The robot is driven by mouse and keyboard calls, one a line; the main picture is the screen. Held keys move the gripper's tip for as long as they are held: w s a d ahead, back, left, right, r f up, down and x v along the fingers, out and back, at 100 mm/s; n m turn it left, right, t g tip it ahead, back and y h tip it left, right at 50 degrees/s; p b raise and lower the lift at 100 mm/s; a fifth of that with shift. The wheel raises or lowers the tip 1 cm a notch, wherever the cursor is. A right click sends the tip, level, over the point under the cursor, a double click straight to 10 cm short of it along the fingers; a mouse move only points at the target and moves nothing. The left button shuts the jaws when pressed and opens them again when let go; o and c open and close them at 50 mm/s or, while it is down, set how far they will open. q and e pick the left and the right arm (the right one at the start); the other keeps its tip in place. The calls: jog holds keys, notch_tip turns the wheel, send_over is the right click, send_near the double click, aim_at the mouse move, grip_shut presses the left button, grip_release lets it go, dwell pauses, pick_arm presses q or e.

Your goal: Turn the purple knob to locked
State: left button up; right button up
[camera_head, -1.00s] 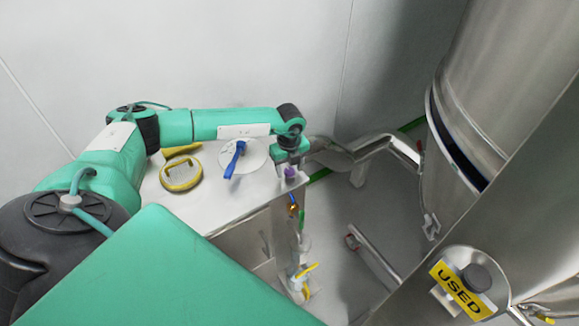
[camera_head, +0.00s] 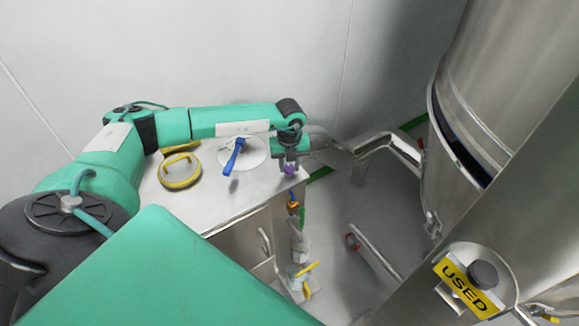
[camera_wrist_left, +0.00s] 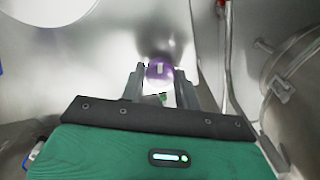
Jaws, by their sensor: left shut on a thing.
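The purple knob (camera_head: 289,169) sits at the right end of the steel cabinet top, below my left gripper (camera_head: 290,163). In the left wrist view the purple knob (camera_wrist_left: 159,72) is between the two fingers of my left gripper (camera_wrist_left: 160,78), with a pale mark on its face. The left gripper is shut on the knob. The knob's lower part is hidden, and I cannot read any locked marking. My right gripper is not in view.
The cabinet top (camera_head: 215,208) also bears a blue-handled lever (camera_head: 236,155) on a round plate and a yellow-rimmed round item (camera_head: 180,172). A steel pipe (camera_head: 375,147) runs right of the cabinet. A large steel vessel with a yellow USED sign (camera_head: 466,287) stands at right.

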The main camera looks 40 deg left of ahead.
pick_arm(q)
jog(key=m+b, duration=0.1)
jog(key=m, duration=0.1)
jog(key=shift+f+m+b, duration=0.1)
jog(key=shift+m+b, duration=0.25)
jog(key=shift+m, duration=0.05)
jog(key=m+b, duration=0.1)
jog(key=m, duration=0.1)
jog(key=shift+m+b, duration=0.35)
jog(key=shift+m, duration=0.05)
jog(key=m+b, duration=0.1)
jog(key=m, duration=0.1)
jog(key=shift+w+m+b, duration=0.1)
jog(key=shift+m+b, duration=0.2)
jog(key=shift+b, duration=0.1)
jog(key=m+b, duration=0.2)
jog(key=m, duration=0.2)
jog(key=shift+m+b, duration=0.4)
jog(key=shift+m, duration=0.3)
jog(key=shift+r+m+b, duration=0.2)
jog(key=shift+m+b, duration=0.25)
jog(key=shift+m, duration=0.15)
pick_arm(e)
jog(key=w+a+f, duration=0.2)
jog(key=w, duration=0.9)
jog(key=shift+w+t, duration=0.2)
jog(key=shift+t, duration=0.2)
pick_arm(q)
jog(key=o, duration=1)
jog(key=shift+c, duration=0.2)
